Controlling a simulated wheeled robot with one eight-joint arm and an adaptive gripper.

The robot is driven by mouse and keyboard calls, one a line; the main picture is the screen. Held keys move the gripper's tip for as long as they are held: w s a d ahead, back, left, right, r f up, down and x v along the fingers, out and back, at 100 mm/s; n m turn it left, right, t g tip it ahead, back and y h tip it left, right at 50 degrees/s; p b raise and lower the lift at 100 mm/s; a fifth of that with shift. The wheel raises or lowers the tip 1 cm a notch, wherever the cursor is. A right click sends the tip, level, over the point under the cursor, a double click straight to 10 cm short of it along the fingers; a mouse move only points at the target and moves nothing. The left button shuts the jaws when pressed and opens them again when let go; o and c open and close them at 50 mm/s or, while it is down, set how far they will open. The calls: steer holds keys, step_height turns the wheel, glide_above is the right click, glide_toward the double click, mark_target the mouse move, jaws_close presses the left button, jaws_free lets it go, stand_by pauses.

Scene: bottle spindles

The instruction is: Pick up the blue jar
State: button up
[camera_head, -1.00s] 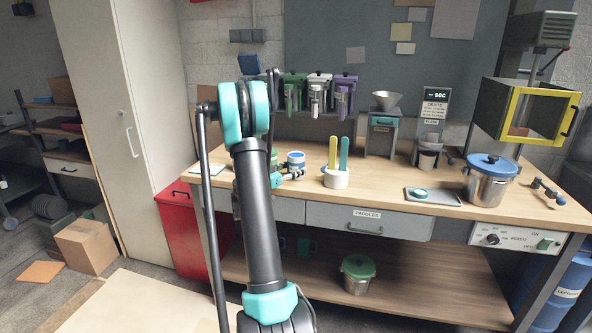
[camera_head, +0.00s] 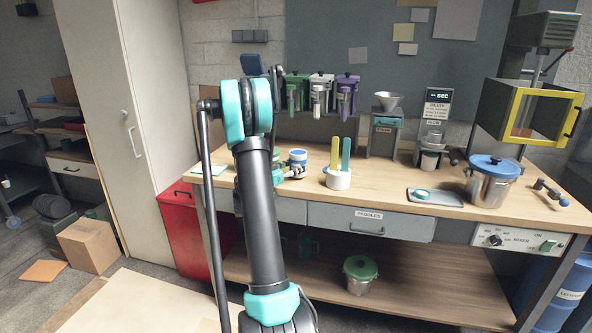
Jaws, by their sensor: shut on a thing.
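The blue jar (camera_head: 297,157) shows beyond my arm, at the left part of the workbench, as a small white jar with a blue lid and blue band. My gripper (camera_head: 294,170), teal and dark, is at the jar's lower front and shut on it. The arm's thick black link hides much of the gripper and part of the bench around it. Whether the jar's base touches the bench top is hard to tell from here.
A white holder (camera_head: 338,180) with a yellow and a teal paddle stands just right of the jar. Green, white and purple dispensers (camera_head: 320,95) hang behind. A grey tray (camera_head: 447,200) and a blue-lidded pot (camera_head: 491,188) stand farther right on the workbench (camera_head: 390,178).

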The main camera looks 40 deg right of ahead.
step_height(320, 180, up, 19)
stand_by(0.4)
steer(key=shift+f, duration=0.1)
stand_by(0.4)
